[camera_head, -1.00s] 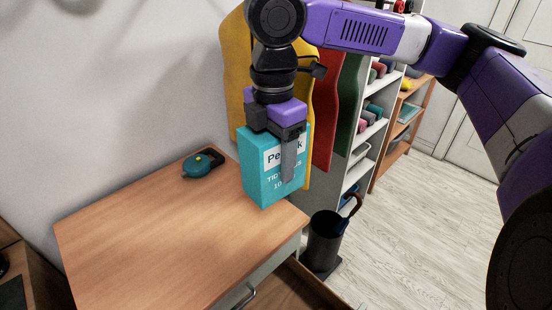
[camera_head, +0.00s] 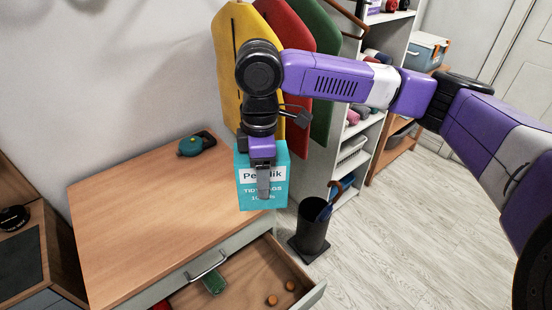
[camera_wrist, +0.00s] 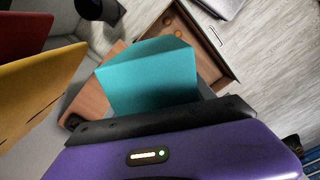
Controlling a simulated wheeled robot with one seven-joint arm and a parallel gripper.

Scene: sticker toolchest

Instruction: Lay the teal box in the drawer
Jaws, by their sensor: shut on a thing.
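The teal box (camera_head: 247,197) is held upright by my gripper (camera_head: 263,192), with its white label and lettering facing the head camera. It appears over the right end of the wooden chest top (camera_head: 150,215). The wrist view shows the teal box (camera_wrist: 150,82) beyond the gripper body. My gripper is shut on the box. The open drawer (camera_head: 255,290) lies below and in front of the box. In it are a green item (camera_head: 215,283), a red item partly cut off, and two small round orange-brown pieces (camera_head: 272,299). The wrist view also shows the drawer (camera_wrist: 213,70).
A teal tape measure (camera_head: 191,146) lies at the back of the chest top. A dark umbrella stand (camera_head: 312,228) stands right of the drawer. Yellow, red and green hanging pieces (camera_head: 247,45) and a white shelf (camera_head: 362,150) are behind. The drawer's right part has bare floor.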

